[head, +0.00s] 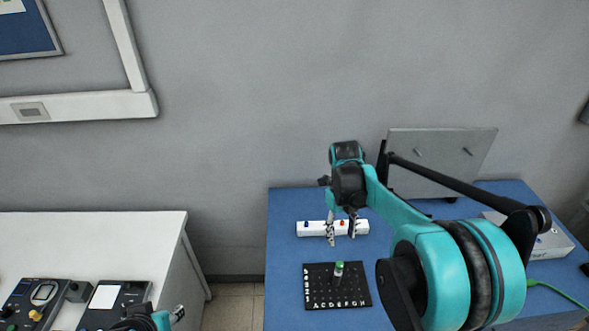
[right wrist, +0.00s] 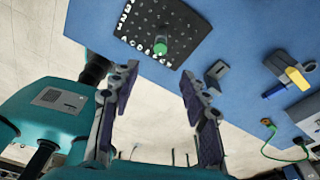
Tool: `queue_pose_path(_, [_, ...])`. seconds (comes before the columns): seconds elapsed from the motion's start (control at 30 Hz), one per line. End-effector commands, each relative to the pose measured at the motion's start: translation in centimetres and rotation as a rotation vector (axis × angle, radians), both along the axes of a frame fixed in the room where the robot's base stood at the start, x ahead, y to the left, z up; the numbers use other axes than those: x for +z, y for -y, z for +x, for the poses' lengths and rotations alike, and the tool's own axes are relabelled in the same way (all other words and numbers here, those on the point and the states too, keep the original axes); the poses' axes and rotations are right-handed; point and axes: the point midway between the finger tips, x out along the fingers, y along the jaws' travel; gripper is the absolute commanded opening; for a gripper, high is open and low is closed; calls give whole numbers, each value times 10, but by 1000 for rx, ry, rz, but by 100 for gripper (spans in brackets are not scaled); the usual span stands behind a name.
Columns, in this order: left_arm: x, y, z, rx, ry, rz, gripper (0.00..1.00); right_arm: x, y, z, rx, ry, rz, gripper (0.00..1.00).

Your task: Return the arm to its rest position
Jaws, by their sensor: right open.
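My right arm reaches over the blue table (head: 285,265) in the head view. Its right gripper (head: 342,240) points down, open and empty, in front of a white strip with small coloured parts. In the right wrist view the two fingers of the right gripper (right wrist: 160,74) are spread apart with nothing between them. A green-capped coil (head: 339,268) stands upright on a black lettered board (head: 320,298), apart from the gripper. It also shows in the right wrist view (right wrist: 161,45). A teal and black part of my left arm shows at the bottom edge; its fingers cannot be made out clearly.
The white strip (head: 312,229) lies behind the board. A grey panel (head: 450,165) stands at the back right of the table, with a white box (head: 550,245) and green cable to the right. A white table (head: 120,235) with control devices (head: 38,300) is at left.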

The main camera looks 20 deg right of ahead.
Motion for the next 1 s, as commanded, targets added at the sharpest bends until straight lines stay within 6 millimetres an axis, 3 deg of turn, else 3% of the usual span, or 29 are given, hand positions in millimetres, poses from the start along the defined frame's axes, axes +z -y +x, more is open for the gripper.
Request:
queue_pose_path(0.17, [-4,0,0,0,0,0,40,-2,-3,-2,48,12,5,45])
queue_pose_path(0.27, [-16,0,0,0,0,0,40,-5,-10,-10,207,48,16,45])
queue_pose_path(0.67, [-88,0,0,0,0,0,40,-43,-60,-69,1498,262,-91,45])
queue_pose_path(1.0, [-143,0,0,0,0,0,40,-101,-94,-117,2549,199,-475,45])
